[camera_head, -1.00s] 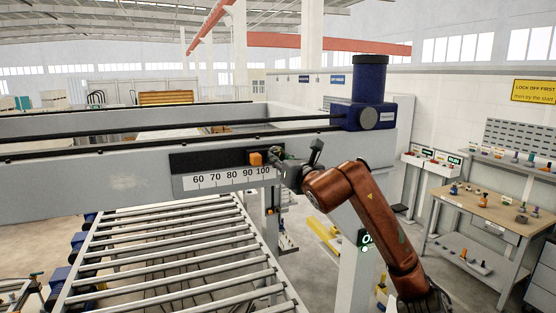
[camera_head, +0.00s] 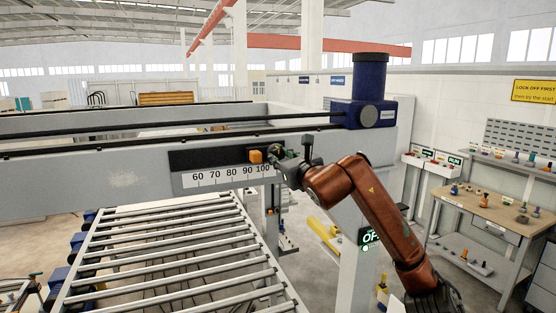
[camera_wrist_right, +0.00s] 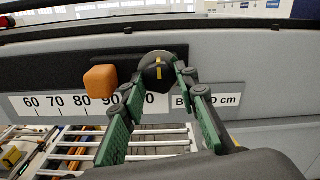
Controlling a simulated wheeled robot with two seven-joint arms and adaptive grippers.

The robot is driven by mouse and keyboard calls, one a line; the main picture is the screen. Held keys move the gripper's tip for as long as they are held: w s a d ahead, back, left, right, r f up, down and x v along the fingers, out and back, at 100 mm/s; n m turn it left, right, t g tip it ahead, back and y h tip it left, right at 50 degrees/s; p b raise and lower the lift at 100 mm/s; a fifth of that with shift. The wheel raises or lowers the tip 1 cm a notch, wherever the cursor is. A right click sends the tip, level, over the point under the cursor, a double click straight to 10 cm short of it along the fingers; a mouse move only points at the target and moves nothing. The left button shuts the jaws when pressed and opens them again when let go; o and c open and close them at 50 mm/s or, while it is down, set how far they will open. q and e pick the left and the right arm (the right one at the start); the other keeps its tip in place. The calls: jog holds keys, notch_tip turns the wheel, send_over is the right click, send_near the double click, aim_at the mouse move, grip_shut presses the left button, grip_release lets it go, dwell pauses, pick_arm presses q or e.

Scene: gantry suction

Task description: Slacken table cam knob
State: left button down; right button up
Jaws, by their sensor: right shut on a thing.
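The knob (camera_wrist_right: 155,68) is round and black with a yellow mark, on the dark strip of the gantry beam in the right wrist view. My right gripper (camera_wrist_right: 160,78) has its green-padded fingers on either side of the knob and is shut on it. In the head view my right gripper (camera_head: 277,154) is at the right end of the scale (camera_head: 225,177), and the knob is mostly hidden behind it. An orange block (camera_wrist_right: 100,82) sits just left of the knob, above the scale; it also shows in the head view (camera_head: 255,156). My left gripper is not in view.
The grey beam (camera_head: 110,185) runs across the view above a roller conveyor (camera_head: 170,250). A blue motor (camera_head: 369,90) stands on the beam's right end. A lit display (camera_head: 369,238) is on the post below. A workbench (camera_head: 480,212) with small parts stands at right.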

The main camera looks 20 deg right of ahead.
jog(key=shift+r+n, duration=0.15)
jog(key=shift+n, duration=1.15)
jog(key=o, duration=1.1)
jog(key=shift+o, duration=0.2)
jog(key=s, duration=1.2)
jog(key=shift+a, duration=0.3)
jog(key=shift+a, duration=0.1)
